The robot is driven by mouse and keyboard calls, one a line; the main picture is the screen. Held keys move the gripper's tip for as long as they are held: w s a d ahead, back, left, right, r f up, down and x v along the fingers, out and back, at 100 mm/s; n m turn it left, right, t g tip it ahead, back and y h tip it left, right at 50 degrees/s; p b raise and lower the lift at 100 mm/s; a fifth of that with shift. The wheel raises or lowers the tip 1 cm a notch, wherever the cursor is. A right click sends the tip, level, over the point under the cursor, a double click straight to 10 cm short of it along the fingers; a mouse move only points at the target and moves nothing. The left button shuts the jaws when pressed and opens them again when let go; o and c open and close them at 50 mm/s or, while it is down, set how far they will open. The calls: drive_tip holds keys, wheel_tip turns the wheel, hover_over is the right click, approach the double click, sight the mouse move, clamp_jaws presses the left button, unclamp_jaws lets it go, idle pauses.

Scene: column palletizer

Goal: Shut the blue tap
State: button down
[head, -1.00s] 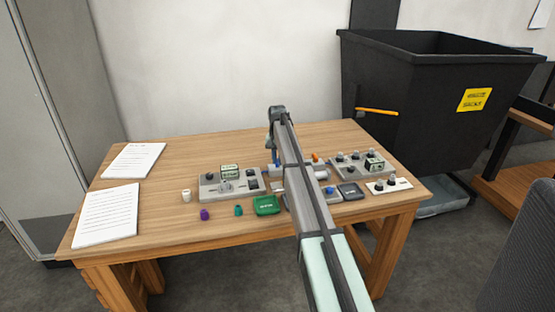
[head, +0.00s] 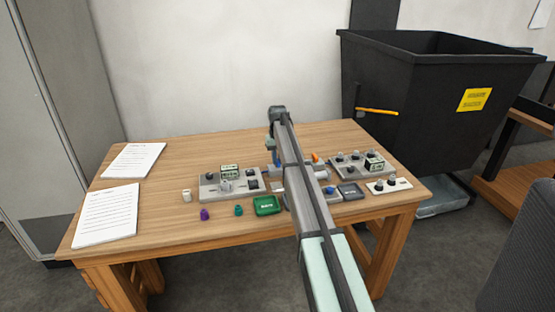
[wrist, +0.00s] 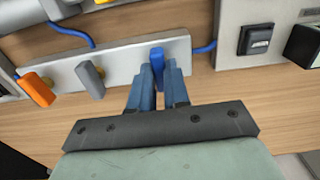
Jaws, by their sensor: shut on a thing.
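The blue tap (wrist: 157,57) is a small upright blue lever on a pale grey tap panel (wrist: 125,56), seen in the wrist view. My gripper (wrist: 159,82) has its two blue-grey fingers on either side of this lever and is shut on it. The fingers hide the lower part of the lever. A grey tap lever (wrist: 91,80) and an orange tap lever (wrist: 38,89) stand to its left on the same panel. In the head view my arm covers most of the panel; the orange lever (head: 316,158) shows just beyond it.
Blue tubing (wrist: 204,48) runs from the panel towards a grey box with a dark switch (wrist: 257,40) on the right. A green tray (head: 267,205) and several small parts lie near the table's front edge. Papers (head: 107,214) lie at the left. A black bin (head: 430,90) stands behind right.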

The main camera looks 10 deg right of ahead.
sight(278, 161)
drive_tip(key=c, duration=1.1)
unclamp_jaws()
drive_tip(key=shift+r, duration=0.15)
wheel_tip(278, 161, up, 14)
drive_tip(key=shift+f, duration=0.2)
